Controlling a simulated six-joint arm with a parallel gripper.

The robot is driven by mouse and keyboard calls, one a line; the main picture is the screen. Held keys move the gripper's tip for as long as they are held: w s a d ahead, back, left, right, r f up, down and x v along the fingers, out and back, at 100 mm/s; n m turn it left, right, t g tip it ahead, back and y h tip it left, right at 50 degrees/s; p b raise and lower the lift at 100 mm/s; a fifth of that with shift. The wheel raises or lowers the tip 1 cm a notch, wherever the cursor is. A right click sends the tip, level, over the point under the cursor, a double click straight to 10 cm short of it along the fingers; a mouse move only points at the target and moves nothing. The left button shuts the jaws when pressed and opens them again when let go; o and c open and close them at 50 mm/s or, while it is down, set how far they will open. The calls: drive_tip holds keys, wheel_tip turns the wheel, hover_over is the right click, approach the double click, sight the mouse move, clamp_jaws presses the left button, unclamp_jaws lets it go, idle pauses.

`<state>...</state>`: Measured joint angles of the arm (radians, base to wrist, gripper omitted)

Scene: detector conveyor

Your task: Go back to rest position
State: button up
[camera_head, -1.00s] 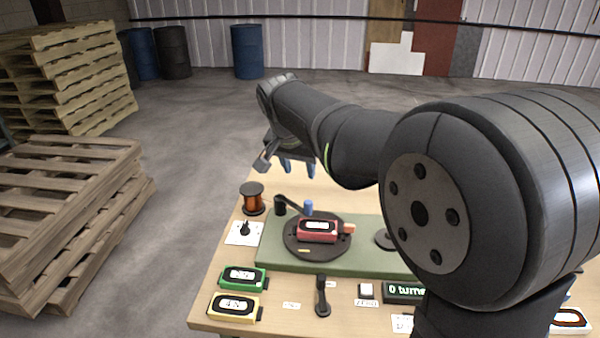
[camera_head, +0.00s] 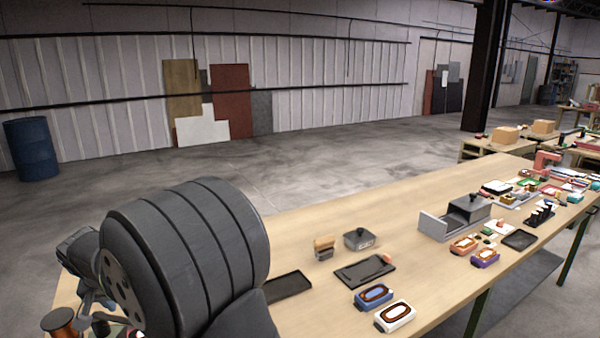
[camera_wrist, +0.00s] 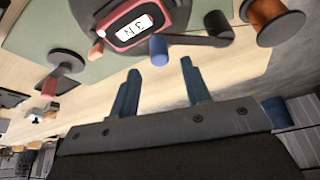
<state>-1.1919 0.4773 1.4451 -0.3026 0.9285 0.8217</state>
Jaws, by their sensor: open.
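My gripper (camera_wrist: 160,66) shows in the wrist view with its two blue fingers spread apart and nothing between them. Beyond the fingertips, a red block with a white label (camera_wrist: 137,25) sits on a dark round turntable (camera_wrist: 178,14) with a blue knob (camera_wrist: 158,50) beside it. The turntable is on a green base (camera_wrist: 25,25). In the head view my arm fills the lower left and the gripper cannot be made out there.
A copper spool (camera_wrist: 272,18) stands near the turntable. In the head view a long wooden bench (camera_head: 330,225) carries a black tray (camera_head: 365,270), blue (camera_head: 374,295) and white (camera_head: 396,316) blocks, and a grey box (camera_head: 468,208). Open floor lies behind it.

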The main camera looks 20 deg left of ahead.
drive_tip(key=x, duration=0.6)
drive_tip(key=v, duration=1.8)
drive_tip(key=x, duration=1.8)
drive_tip(key=shift+w, duration=0.1)
drive_tip(key=shift+w+a+n+g+y, duration=0.15)
drive_tip(key=shift+w+n+g+y, duration=0.1)
drive_tip(key=shift+w+n, duration=0.5)
drive_tip(key=shift+w+a+n+g+y, duration=0.15)
drive_tip(key=shift+w+a+n+y, duration=0.1)
drive_tip(key=shift+w+n, duration=0.45)
drive_tip(key=shift+w+a+n+g+y, duration=0.15)
drive_tip(key=shift+w+a+n+g, duration=0.15)
drive_tip(key=shift+w+n, duration=0.35)
drive_tip(key=shift+w+a+n+g+y, duration=0.2)
drive_tip(key=shift+w+a+n, duration=0.25)
drive_tip(key=shift+n, duration=0.35)
drive_tip(key=shift+w+a+r+n+g+y, duration=0.1)
drive_tip(key=shift+w+a+r+n+g, duration=0.4)
drive_tip(key=shift+n, duration=0.45)
drive_tip(key=shift+w+a+r+n+g+y, duration=0.15)
drive_tip(key=shift+w+a+r+n, duration=0.15)
drive_tip(key=shift+w+a+n, duration=0.55)
drive_tip(key=shift+w+a+r+n+g+y, duration=0.1)
drive_tip(key=shift+w+a+r+n+g, duration=0.3)
drive_tip(key=shift+n, duration=0.7)
